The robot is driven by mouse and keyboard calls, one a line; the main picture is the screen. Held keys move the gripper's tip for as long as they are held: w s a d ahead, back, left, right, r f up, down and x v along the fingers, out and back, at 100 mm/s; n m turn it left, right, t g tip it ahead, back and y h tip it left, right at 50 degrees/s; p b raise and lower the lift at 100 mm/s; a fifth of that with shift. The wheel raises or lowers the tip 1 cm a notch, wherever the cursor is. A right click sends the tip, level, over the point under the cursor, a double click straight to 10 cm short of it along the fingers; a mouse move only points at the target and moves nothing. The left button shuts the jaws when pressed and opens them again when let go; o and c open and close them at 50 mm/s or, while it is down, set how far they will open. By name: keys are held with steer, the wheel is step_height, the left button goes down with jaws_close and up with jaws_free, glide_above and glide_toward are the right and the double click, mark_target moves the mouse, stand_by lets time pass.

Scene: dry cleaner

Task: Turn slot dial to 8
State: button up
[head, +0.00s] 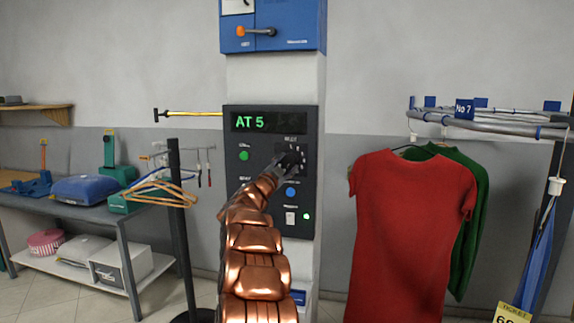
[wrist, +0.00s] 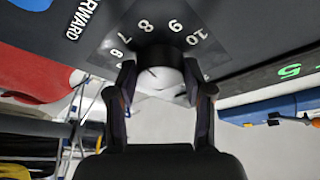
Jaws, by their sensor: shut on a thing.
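The slot dial (wrist: 158,54) is a dark round knob in the wrist view, with white numbers including 7, 8, 9 and 10 on the panel around it. My gripper (wrist: 158,82) has one finger on each side of the dial and is shut on it. A small dark mark shows on the pale area at the knob's end, but I cannot tell where the dial points. In the head view my gripper (head: 291,161) covers most of the dial. The green display (head: 254,122) on the dark control panel (head: 238,213) reads "AT 5".
A green button (head: 244,155), a blue button (head: 290,192) and a white switch (head: 290,217) sit close around my arm. A red shirt (head: 410,230) hangs from the rail at right. A black post (head: 179,220) with hangers stands at left.

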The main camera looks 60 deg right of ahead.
steer(key=shift+w+r+m+g+y+p, duration=0.15)
steer(key=shift+m+g+p, duration=0.25)
steer(key=shift+m, duration=0.55)
steer(key=shift+s+m+g+y+p, duration=0.1)
steer(key=shift+m+g+y+p, duration=0.25)
steer(key=shift+m, duration=0.6)
steer(key=o, duration=1.2)
steer(key=shift+c, duration=0.2)
steer(key=shift+a, duration=0.15)
steer(key=shift+w+a+f, duration=0.1)
steer(key=shift+a+f, duration=0.15)
steer(key=shift+a, duration=0.2)
steer(key=a+f, duration=0.1)
steer(key=a, duration=0.9)
steer(key=shift+a+f, duration=0.35)
steer(key=shift+f, duration=0.05)
